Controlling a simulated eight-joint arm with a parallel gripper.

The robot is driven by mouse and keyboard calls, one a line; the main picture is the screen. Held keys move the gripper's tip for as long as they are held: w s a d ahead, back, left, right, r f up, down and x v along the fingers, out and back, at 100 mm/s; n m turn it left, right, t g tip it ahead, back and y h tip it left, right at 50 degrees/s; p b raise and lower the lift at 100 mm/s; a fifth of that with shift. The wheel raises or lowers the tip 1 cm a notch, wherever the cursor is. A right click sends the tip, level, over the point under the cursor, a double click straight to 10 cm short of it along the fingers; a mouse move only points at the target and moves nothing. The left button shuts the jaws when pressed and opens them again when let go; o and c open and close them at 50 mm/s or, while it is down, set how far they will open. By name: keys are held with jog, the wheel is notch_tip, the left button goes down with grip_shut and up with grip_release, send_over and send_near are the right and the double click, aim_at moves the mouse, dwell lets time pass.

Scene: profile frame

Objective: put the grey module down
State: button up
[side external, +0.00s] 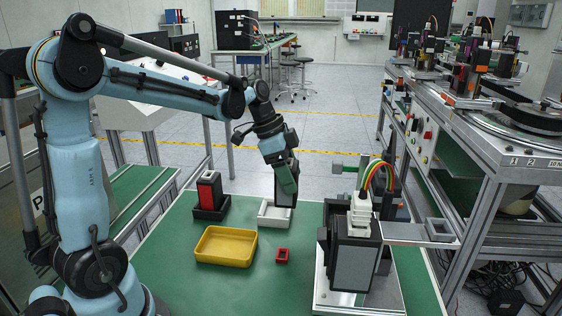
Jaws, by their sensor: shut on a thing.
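The grey module (294,191) is an upright block with a dark side and a light grey face. My gripper (285,180) points down from above and is shut on it, hiding part of its upper left. The module's lower end is at the right end of a low white tray (264,220). I cannot tell whether it is in the tray, touching it or just above or behind it.
A red module (207,190) stands in a black holder (211,214) to the left. A yellow tray (226,262) and a small red square piece (282,256) lie in front. A profile frame with modules and cables (352,240) stands at right. The green table (160,255) is clear at left.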

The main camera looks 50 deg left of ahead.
jog(key=shift+w+a+f, duration=0.25)
jog(key=shift+a+f, duration=0.85)
jog(key=shift+f, duration=0.25)
jog(key=shift+w+a+f, duration=0.2)
jog(key=shift+a+f, duration=0.9)
jog(key=shift+f, duration=0.2)
jog(key=shift+w+a+f, duration=0.25)
jog(key=shift+a+f, duration=0.85)
jog(key=shift+f, duration=0.25)
jog(key=o, duration=1.2)
jog(key=shift+f, duration=0.15)
